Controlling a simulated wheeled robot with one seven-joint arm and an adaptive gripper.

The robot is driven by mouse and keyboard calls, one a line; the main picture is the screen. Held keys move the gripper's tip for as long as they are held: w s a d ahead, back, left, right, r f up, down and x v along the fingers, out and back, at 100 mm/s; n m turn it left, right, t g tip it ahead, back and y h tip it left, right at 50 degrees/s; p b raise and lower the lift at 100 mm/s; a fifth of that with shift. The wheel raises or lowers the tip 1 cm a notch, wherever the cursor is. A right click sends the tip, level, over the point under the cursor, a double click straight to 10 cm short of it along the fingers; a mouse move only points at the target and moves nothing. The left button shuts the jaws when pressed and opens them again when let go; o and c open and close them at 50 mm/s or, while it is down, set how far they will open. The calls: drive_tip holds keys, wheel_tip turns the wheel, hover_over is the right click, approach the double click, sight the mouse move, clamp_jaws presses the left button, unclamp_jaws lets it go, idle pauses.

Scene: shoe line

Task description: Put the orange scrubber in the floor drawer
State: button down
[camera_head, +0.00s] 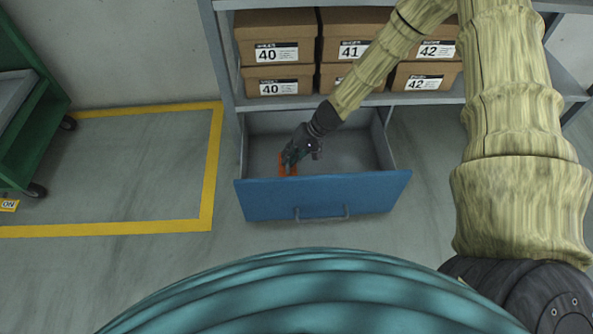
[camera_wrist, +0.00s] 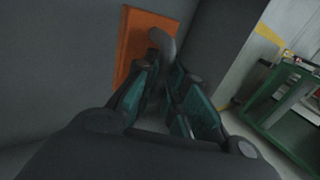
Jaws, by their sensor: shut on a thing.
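The orange scrubber (camera_head: 282,164) is at the left side of the open floor drawer, partly hidden by my gripper in the head view. My gripper (camera_head: 289,162) reaches down into the drawer. In the wrist view my gripper (camera_wrist: 168,88) is shut on a grey part at the edge of the orange scrubber (camera_wrist: 137,42). The floor drawer (camera_head: 352,152) is pulled out, with a blue front and a handle. I cannot tell whether the scrubber touches the drawer bottom.
Shelves above the drawer hold several brown shoe boxes (camera_head: 276,50). A yellow floor line (camera_head: 212,165) runs left of the drawer. A green cart (camera_head: 30,110) stands at the far left. The right part of the drawer is empty.

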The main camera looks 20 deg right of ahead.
drive_tip(key=shift+f+b, duration=1.5)
drive_tip(key=shift+f, duration=1.75)
drive_tip(key=shift+f, duration=0.1)
drive_tip(key=c, duration=1.5)
unclamp_jaws()
drive_tip(key=shift+p+v, duration=3.35)
drive_tip(key=shift+v, duration=2.75)
drive_tip(key=shift+a, duration=0.1)
